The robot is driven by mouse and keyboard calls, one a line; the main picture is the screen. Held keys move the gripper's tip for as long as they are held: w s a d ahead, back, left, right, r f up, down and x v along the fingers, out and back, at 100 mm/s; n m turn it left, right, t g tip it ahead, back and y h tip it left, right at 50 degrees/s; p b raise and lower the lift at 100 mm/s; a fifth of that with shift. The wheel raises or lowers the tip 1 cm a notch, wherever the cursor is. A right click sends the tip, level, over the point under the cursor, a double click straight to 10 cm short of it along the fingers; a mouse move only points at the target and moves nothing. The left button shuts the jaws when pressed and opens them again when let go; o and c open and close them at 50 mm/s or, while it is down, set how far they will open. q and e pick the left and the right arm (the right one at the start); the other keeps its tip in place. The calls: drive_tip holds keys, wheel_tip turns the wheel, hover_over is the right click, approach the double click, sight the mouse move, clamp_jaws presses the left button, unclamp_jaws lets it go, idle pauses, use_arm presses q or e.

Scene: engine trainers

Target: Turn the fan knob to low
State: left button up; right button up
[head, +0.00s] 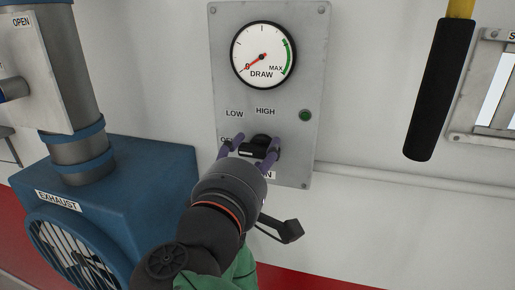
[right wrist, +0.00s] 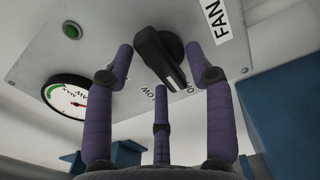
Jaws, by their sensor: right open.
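The fan knob (head: 262,141) is a black knob on the grey control panel (head: 293,150), below the printed LOW and HIGH labels. In the right wrist view the knob (right wrist: 158,52) has a long bar whose end is by the partly covered OFF label, with LOW beside it. My right gripper (head: 247,154) is open in front of the panel, its purple fingers on either side of the knob. In the right wrist view narrow gaps show between the fingers and the knob; contact is not visible. The FAN label is partly hidden in the head view. My left gripper is not in view.
The draw gauge (head: 263,55) above the knob has its red needle near 0. A green round light (head: 305,115) sits right of the knob. A blue exhaust fan housing (head: 125,185) stands at left. A black-gripped handle (head: 440,90) hangs at right.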

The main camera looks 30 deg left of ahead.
drive_tip(key=shift+s, duration=0.15)
drive_tip(key=shift+c, duration=0.5)
clamp_jaws()
drive_tip(key=m+b, duration=0.3)
drive_tip(key=b, duration=0.2)
drive_tip(key=m+b, duration=0.2)
drive_tip(key=b, duration=0.3)
drive_tip(key=shift+d+f+m, duration=0.15)
drive_tip(key=shift+f+m, duration=0.05)
drive_tip(key=shift+m, duration=0.2)
drive_tip(key=shift+d+r+m+b, duration=0.1)
drive_tip(key=shift+r+m+b, duration=0.1)
drive_tip(key=shift+m+b, duration=1.35)
